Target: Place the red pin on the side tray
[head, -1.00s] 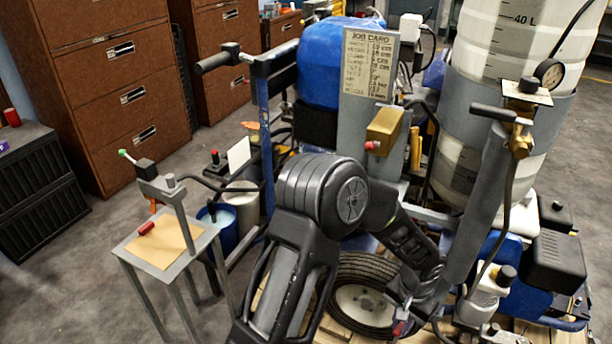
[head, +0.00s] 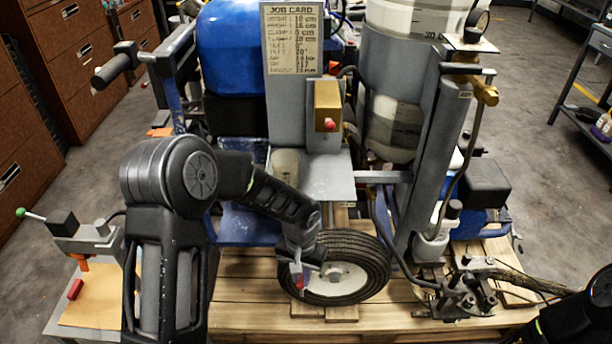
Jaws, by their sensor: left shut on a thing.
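My left gripper (head: 298,272) is shut on a small red pin (head: 299,283), of which only a little shows. It hangs in front of the left side of the striper's wheel (head: 345,283). The side tray (head: 60,318) is at the lower left, a grey stand with a tan pad (head: 100,298). Another red cylinder (head: 75,289) lies on that pad. My left arm hides the tray's right part. My right gripper is out of view; only a dark part of my right arm shows at the lower right.
The striper stands on a wooden pallet (head: 250,290), with a job card (head: 291,40) and a red-tipped brass block (head: 327,105). A clamp with a green-knobbed lever (head: 85,232) rises over the tray. Metal fittings and hoses (head: 470,290) are at right.

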